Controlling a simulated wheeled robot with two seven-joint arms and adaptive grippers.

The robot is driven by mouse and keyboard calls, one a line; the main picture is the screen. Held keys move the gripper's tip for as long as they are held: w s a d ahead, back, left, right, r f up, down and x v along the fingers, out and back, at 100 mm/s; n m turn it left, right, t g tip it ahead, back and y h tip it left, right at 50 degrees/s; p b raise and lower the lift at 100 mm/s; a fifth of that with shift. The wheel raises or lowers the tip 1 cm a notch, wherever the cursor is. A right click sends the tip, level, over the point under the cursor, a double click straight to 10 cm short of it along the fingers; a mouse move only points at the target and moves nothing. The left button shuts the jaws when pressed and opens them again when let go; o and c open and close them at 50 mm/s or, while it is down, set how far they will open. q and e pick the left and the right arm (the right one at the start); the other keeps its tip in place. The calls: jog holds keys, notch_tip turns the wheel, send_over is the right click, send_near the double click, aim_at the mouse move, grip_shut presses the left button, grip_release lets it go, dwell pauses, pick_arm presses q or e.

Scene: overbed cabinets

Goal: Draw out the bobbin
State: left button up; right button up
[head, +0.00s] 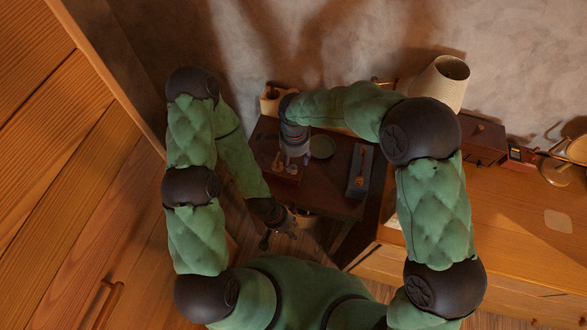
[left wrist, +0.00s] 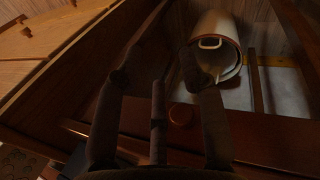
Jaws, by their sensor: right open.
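My right gripper (head: 292,158) is open in the head view, pointing down over a small reddish-brown tray (head: 285,177) with small items on the dark cabinet top (head: 325,197). I cannot tell which item, if any, is the bobbin; the gripper and wrist hide part of that spot. My left gripper (head: 268,240) is lower, in front of the cabinet. In the left wrist view its fingers (left wrist: 157,75) stand apart with nothing seen between them. A dark red-brown wooden front with a round knob (left wrist: 180,115) lies just beyond them; I cannot tell contact.
A green round dish (head: 322,147) and a grey tray (head: 360,171) share the cabinet top. A cream lampshade (head: 447,82) and a wooden box (head: 272,100) stand behind. A wooden wardrobe (head: 60,150) closes the left side. A pale handled container (left wrist: 215,45) shows in the left wrist view.

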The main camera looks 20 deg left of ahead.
aim_at(293, 168)
jog(key=shift+a+f+b, duration=0.15)
jog(key=shift+f+b, duration=0.25)
jog(key=shift+f, duration=0.9)
jog(key=shift+a+f+b, duration=0.1)
jog(key=shift+f+b, duration=0.3)
jog(key=shift+f, duration=0.9)
jog(key=c, duration=0.8)
